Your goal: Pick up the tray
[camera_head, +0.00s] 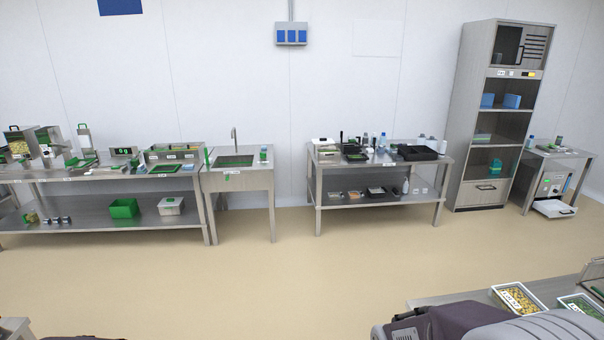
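A pale tray (496,293) with yellow contents and a white label lies on a steel table at the lower right. A second tray (562,298) with green contents and a white label lies to its right, cut by the picture edge. I cannot tell which of these is the task's tray. Parts of my arms show along the bottom edge, near the left tray and at the lower left. Neither gripper shows, so whether they are open or holding anything is hidden.
The near steel table (446,301) fills the lower right. Along the far wall stand a long bench (100,172), a sink (236,160), another workbench (380,165), a tall cabinet (485,145) and a small table with a machine (553,185). The beige floor (250,265) between is clear.

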